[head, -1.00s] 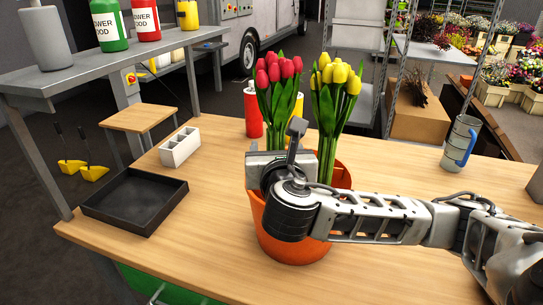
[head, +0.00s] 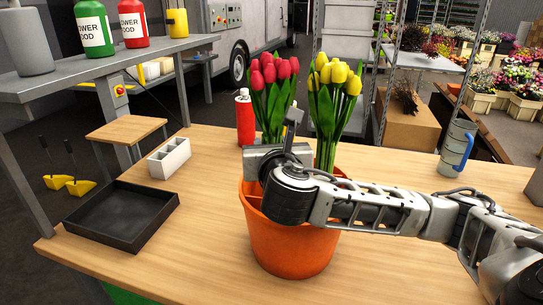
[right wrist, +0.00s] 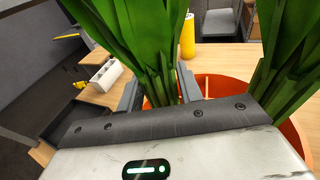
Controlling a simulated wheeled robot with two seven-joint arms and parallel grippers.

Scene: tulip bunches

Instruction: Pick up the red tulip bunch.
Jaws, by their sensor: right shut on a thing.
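The red tulip bunch (head: 273,88) stands upright over the left part of the orange pot (head: 292,250) in the head view. Its lower stems are hidden there behind my right gripper (head: 278,158). In the right wrist view the bunch's green stems (right wrist: 158,84) pass between the two fingers of the right gripper (right wrist: 160,94), which is shut on them. The yellow tulip bunch (head: 335,85) stands in the pot just to the right. My left gripper is not in view.
A red bottle (head: 244,120) stands behind the pot. A white divided box (head: 170,158) and a black tray (head: 122,216) lie to the left. A mug (head: 456,148) stands at the right back. The table is clear at front right.

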